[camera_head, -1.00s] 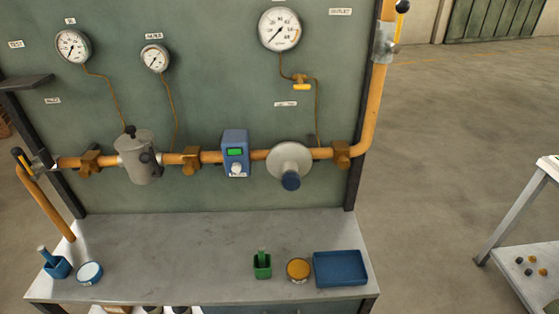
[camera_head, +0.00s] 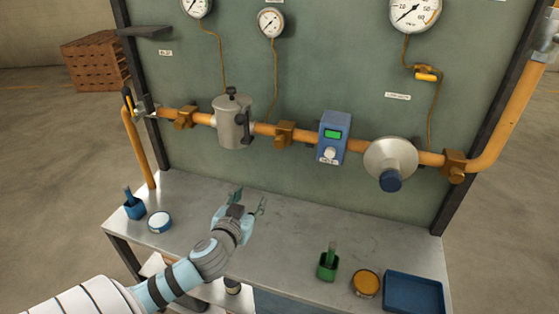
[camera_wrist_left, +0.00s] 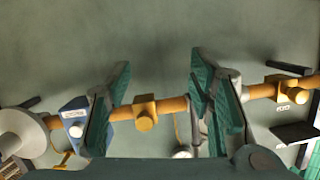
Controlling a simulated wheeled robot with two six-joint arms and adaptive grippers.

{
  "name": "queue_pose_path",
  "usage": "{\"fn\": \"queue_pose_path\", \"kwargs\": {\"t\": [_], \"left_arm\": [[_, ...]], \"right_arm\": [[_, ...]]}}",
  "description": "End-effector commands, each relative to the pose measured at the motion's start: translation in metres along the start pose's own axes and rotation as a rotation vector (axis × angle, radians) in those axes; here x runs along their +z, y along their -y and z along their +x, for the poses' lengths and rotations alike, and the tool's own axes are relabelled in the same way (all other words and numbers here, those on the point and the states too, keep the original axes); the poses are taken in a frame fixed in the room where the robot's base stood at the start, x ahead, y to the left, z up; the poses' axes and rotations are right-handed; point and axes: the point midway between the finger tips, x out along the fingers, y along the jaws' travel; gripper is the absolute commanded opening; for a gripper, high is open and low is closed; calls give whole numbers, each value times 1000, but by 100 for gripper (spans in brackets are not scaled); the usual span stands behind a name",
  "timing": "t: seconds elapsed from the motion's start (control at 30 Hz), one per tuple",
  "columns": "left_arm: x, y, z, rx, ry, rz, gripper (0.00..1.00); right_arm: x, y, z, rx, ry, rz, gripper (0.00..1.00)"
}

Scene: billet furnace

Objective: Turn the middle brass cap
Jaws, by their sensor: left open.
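An orange pipe (camera_head: 265,129) runs across the green panel with three brass fittings on it. The middle brass cap (camera_head: 284,133) sits between the grey canister (camera_head: 234,122) and the blue meter box (camera_head: 333,138). My left gripper (camera_head: 250,199) is open and empty above the bench, below the pipe and apart from it. In the left wrist view the middle brass cap (camera_wrist_left: 145,115) appears beyond and between the two green fingers (camera_wrist_left: 160,105), nearer the left one. Another brass fitting (camera_head: 183,117) is at left and one (camera_head: 453,165) at right. My right gripper is not in view.
A silver regulator (camera_head: 390,160) juts from the pipe.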

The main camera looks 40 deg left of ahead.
Motion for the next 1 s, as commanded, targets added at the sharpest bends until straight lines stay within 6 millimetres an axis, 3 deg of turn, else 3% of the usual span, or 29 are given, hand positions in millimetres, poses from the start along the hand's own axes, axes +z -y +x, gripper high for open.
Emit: {"fn": "queue_pose_path", "kwargs": {"t": [0.03,0.1,0.2,0.37,0.7,0.83,1.0], "left_arm": [[-33,-8,-13,20,-94,-42,48],[-74,-14,-34,44,-191,-105,48],[-100,-17,-46,61,-248,-148,48],[-112,-18,-21,62,-255,-157,48],[-134,-23,68,63,-249,-155,48],[-138,-24,84,65,-249,-153,48],[-138,-24,89,66,-249,-152,48]], "right_arm": [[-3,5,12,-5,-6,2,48],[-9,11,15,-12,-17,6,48],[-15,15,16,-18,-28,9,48],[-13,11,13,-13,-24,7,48],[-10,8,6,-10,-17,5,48],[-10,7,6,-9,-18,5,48],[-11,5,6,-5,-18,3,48]]}}
